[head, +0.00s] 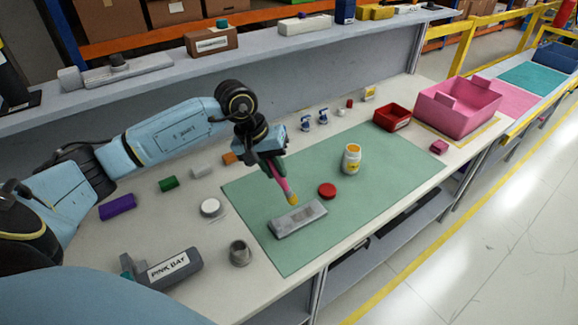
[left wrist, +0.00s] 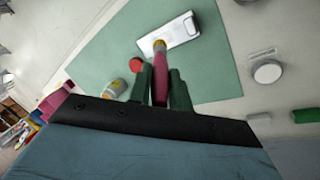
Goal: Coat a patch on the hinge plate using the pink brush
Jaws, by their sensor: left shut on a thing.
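My left gripper (head: 274,160) is shut on the pink brush (head: 285,184), which points down with its yellowish tip just above or at the far edge of the hinge plate (head: 312,211). In the left wrist view the brush (left wrist: 160,75) stands between the dark green fingers (left wrist: 160,88), its tip overlapping the edge of the pale plate (left wrist: 180,31). I cannot tell whether the tip touches it. The plate lies flat on the green mat (head: 255,195). A white jar with a yellow label (head: 352,160) stands upright behind it, and a red round lid (head: 327,190) lies between them. My right gripper is out of view.
A grey holder labelled "PINK BAY" (head: 168,268), a grey cup (head: 240,253) and a white round piece (head: 210,207) stand left of the mat. A red bin (head: 392,118) and pink tub (head: 455,108) are at the back right. The mat's right part is clear.

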